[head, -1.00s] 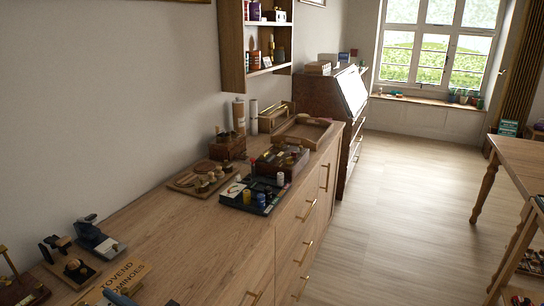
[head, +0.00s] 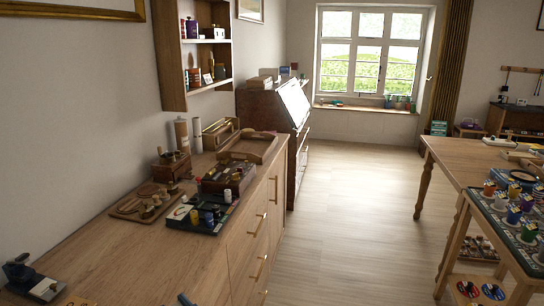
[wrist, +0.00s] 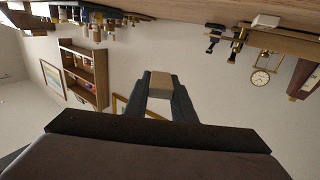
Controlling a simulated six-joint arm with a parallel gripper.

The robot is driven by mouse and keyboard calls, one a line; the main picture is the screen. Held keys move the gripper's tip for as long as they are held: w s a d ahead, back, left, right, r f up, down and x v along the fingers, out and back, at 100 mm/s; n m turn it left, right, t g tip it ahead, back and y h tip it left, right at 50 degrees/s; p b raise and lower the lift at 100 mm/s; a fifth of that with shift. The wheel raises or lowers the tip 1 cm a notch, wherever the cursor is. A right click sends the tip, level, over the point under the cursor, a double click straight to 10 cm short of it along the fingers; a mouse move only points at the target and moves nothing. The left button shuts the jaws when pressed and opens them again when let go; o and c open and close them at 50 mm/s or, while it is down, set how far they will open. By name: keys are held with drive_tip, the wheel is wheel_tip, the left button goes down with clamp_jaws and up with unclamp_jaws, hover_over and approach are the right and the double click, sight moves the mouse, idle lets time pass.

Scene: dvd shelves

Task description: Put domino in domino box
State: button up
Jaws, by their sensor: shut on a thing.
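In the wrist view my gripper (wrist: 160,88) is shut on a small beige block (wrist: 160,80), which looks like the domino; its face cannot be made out. It is held up in the air, apart from any surface. The wrist view is upside down, with the furniture along its top. The wooden box lettered DOMINOES is not clearly visible now; at most a sliver shows at the bottom left of the head view.
A long wooden sideboard (head: 110,245) carries a dark tray of small items (head: 200,215), a wooden box (head: 228,178) and an open tray (head: 250,148). A wall shelf (head: 168,60) hangs above. A cluttered table (head: 450,165) stands right. The floor (head: 340,215) between is clear.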

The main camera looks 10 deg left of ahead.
drive_tip(key=w+d+f+m+t+h, duration=0.3)
drive_tip(key=w+d+f, duration=0.3)
drive_tip(key=d, duration=0.3)
drive_tip(key=w+d+f+m+t+h, duration=0.25)
drive_tip(key=w+d+f, duration=0.35)
drive_tip(key=d, duration=0.3)
drive_tip(key=w+d+f+m+t+h, duration=0.25)
drive_tip(key=w+d+f+h, duration=0.2)
drive_tip(key=d+f, duration=0.35)
drive_tip(key=w+d+f+m+h, duration=0.2)
drive_tip(key=d+m+h, duration=0.25)
drive_tip(key=d, duration=1.15)
wheel_tip(320, 180, up, 17)
drive_tip(key=p, duration=1.7)
drive_tip(key=shift+a+n+t+h, duration=0.15)
drive_tip(key=shift+n+t+h, duration=0.2)
drive_tip(key=shift+t+h, duration=0.1)
